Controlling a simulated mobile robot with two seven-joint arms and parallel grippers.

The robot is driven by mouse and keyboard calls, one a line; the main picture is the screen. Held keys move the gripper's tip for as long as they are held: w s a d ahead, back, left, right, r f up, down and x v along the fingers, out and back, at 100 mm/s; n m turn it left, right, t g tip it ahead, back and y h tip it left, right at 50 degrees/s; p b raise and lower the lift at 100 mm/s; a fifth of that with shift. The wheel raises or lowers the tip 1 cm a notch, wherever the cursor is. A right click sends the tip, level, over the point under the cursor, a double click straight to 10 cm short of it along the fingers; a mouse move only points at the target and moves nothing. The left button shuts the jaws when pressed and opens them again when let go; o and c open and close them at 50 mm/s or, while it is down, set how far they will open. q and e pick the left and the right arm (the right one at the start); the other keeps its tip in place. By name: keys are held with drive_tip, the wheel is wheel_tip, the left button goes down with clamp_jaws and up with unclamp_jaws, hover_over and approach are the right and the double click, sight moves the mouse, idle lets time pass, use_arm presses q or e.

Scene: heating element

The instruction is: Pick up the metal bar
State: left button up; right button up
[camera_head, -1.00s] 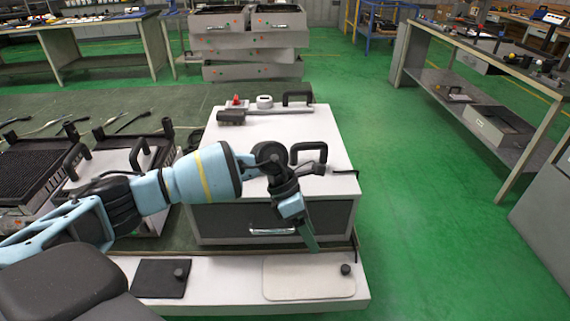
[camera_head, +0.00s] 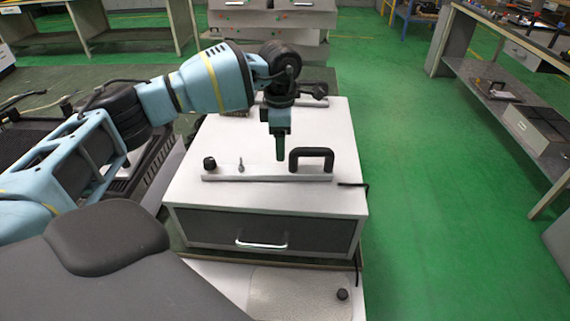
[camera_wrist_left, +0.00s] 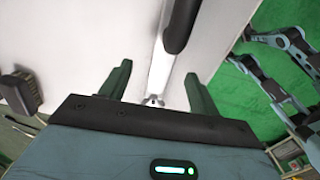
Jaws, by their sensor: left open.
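A light metal bar (camera_head: 265,177) lies across the top of the white drawer cabinet. It has a black arched handle (camera_head: 312,157) at its right end and a black knob (camera_head: 209,163) and a small metal pin at its left. My left gripper (camera_head: 280,150) points down just above and behind the bar's middle. In the left wrist view its two fingers (camera_wrist_left: 155,74) are spread and empty, with the bar (camera_wrist_left: 158,68) running between them and the black handle (camera_wrist_left: 181,25) above. Contact with the bar cannot be told.
The white cabinet (camera_head: 190,196) has a metal drawer handle (camera_head: 262,245) in front. A second handled bar (camera_head: 312,101) lies at the back of the top, partly hidden by my arm. A black cable (camera_head: 358,186) hangs at the right edge. Green floor lies free to the right.

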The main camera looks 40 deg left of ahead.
sight(278, 169)
use_arm(q)
drive_tip(key=shift+s+f, duration=0.15)
drive_tip(key=shift+f, duration=1.15)
drive_tip(key=shift+s+f+p, duration=0.15)
drive_tip(key=shift+s+f, duration=0.05)
drive_tip(key=shift+f, duration=1.1)
drive_tip(key=shift+s+f+p, duration=0.15)
drive_tip(key=shift+s+f, duration=0.05)
drive_tip(key=shift+f, duration=1.1)
drive_tip(key=shift+r, duration=0.1)
clamp_jaws()
